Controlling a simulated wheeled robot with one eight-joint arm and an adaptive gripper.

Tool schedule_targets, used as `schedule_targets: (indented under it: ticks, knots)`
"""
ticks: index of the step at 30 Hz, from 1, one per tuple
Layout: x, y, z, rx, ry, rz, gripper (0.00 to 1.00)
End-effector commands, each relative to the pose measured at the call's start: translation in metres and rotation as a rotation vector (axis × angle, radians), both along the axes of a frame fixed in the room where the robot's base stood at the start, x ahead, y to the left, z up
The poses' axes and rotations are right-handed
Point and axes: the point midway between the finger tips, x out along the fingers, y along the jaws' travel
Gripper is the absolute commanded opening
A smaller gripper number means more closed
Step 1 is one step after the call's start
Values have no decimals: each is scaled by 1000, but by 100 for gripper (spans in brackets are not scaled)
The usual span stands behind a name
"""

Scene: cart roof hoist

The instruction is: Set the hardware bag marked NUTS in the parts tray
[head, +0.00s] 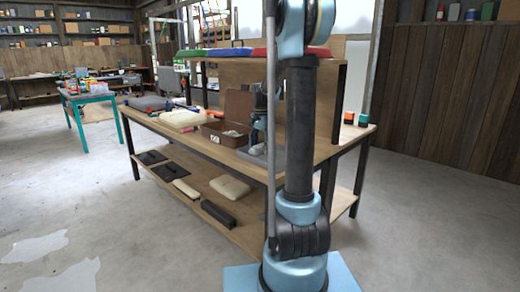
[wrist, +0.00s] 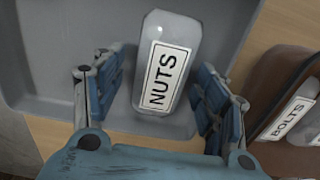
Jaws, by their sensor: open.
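The bag marked NUTS (wrist: 165,75) is a clear greyish bag with a white label, seen in the wrist view. It lies over the grey parts tray (wrist: 50,65), near the tray's lower rim, and looks to be resting in it. My gripper (wrist: 158,72) is open, with one finger on each side of the bag and gaps visible between fingers and bag. In the head view the tray (head: 250,152) sits on the bench beside my arm, with my gripper just above it. I cannot make out the NUTS bag there.
A brown box (wrist: 268,105) with an upright lid stands right of the tray in the wrist view, holding a bag marked BOLTS (wrist: 290,118). The wooden bench (head: 190,131) has a lower shelf with cushions. A raised shelf (head: 255,52) overhangs the bench.

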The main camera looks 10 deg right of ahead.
Motion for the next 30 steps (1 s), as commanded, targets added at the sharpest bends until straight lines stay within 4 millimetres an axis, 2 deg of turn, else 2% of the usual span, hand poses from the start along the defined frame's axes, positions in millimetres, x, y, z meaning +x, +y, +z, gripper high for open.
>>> schedule_targets:
  ticks: [7,21,25,30]
  knots:
    - [0,1,18,0,0,1,66]
    - [0,2,98,0,0,2,66]
    - [0,2,112,0,0,2,66]
    - [-2,2,121,1,-1,7,66]
